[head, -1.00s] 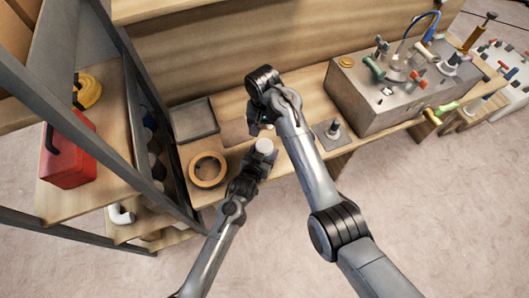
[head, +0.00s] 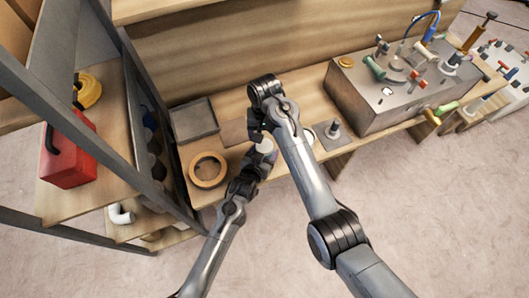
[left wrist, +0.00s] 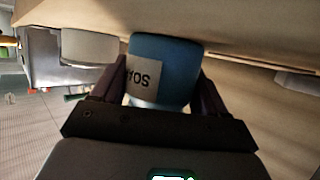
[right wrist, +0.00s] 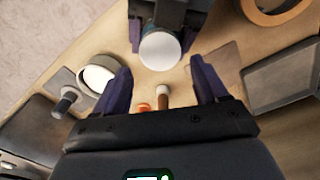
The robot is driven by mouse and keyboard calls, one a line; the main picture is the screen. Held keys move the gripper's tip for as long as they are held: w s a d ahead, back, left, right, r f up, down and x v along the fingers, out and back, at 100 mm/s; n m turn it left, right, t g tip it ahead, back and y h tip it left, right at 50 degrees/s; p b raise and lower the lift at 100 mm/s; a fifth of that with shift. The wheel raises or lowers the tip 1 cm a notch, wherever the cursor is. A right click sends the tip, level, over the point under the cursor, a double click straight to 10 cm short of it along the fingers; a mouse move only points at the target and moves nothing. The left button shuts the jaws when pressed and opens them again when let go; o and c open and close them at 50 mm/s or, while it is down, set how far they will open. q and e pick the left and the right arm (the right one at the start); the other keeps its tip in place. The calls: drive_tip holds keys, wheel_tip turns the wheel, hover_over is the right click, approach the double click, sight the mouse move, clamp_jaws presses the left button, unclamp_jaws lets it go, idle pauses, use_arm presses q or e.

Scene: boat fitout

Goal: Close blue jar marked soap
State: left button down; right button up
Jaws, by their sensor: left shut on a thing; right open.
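A blue jar (left wrist: 164,62) stands between the fingers of my left gripper (left wrist: 163,85), which is shut on it. Its pale label, partly covered, reads upside down, with "SO" legible. In the right wrist view the jar top (right wrist: 160,51) is a round white surface; I cannot tell whether this is a lid or the jar's mouth. It also shows in the head view (head: 266,145). My right gripper (right wrist: 162,88) is open and empty, with the jar top beyond its fingertips. In the head view the right gripper's fingers are mostly hidden by its arm.
A pale round shallow container or lid (right wrist: 98,77) lies beside a dark post (right wrist: 66,101). A small upright piece (right wrist: 162,96) and an orange item are on the bench. A tape-like ring (head: 208,170), grey tray (head: 194,120) and metal box (head: 375,100) flank the workspace.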

sight(264, 145)
drive_tip(key=shift+f, duration=2.95)
drive_tip(key=c, duration=0.9)
drive_tip(key=shift+m, duration=0.9)
drive_tip(key=o, duration=1.2)
drive_tip(key=shift+r, duration=0.15)
drive_tip(key=shift+r, duration=2.15)
